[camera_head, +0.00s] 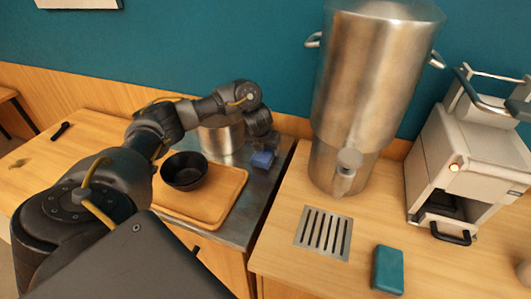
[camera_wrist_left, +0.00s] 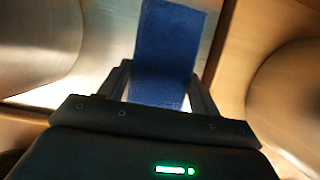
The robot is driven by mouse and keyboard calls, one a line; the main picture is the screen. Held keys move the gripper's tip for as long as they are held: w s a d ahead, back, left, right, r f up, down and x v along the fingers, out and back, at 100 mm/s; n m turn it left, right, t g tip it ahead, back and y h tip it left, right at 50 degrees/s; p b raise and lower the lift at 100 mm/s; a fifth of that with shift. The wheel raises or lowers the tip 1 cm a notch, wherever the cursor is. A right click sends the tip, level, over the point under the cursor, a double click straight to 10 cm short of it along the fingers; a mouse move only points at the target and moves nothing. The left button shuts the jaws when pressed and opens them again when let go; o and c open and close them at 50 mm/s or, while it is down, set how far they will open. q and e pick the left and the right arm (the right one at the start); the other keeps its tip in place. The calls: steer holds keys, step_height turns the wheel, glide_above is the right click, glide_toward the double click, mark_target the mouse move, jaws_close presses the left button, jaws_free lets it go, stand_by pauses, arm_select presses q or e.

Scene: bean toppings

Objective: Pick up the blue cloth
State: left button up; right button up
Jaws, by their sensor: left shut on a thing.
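The blue cloth (camera_head: 263,159) shows in the head view near the right edge of the metal counter, beside the steel pot (camera_head: 222,140). In the left wrist view the blue cloth (camera_wrist_left: 168,55) stands between the two fingers of my left gripper (camera_wrist_left: 160,85). My left gripper (camera_head: 262,142) is shut on the cloth. In the head view the wrist partly hides the fingers. I cannot tell whether the cloth still touches the counter. My right gripper is not in view.
A black bowl (camera_head: 184,172) sits on a wooden tray (camera_head: 222,205) left of the cloth. A tall steel dispenser (camera_head: 365,90) stands to the right, with a drain grate (camera_head: 323,233) in front. A teal block (camera_head: 387,268) and a white machine (camera_head: 465,160) are further right.

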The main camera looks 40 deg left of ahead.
arm_select(q)
steer(key=s+r+p, duration=0.1)
steer(key=r, duration=0.1)
steer(key=s+r+p, duration=0.1)
steer(key=s+r, duration=0.1)
steer(key=r, duration=0.1)
steer(key=s+r+p, duration=0.1)
steer(key=s+r, duration=0.1)
steer(key=r, duration=0.1)
steer(key=shift+s+a+r, duration=0.2)
steer(key=shift+a+r, duration=0.05)
steer(key=shift+a, duration=0.05)
steer(key=s+r+p, duration=0.1)
steer(key=s+r, duration=0.1)
steer(key=s, duration=0.6)
steer(key=shift+s+a+r+p, duration=0.25)
steer(key=shift+s+r+p, duration=0.05)
steer(key=shift+r, duration=0.1)
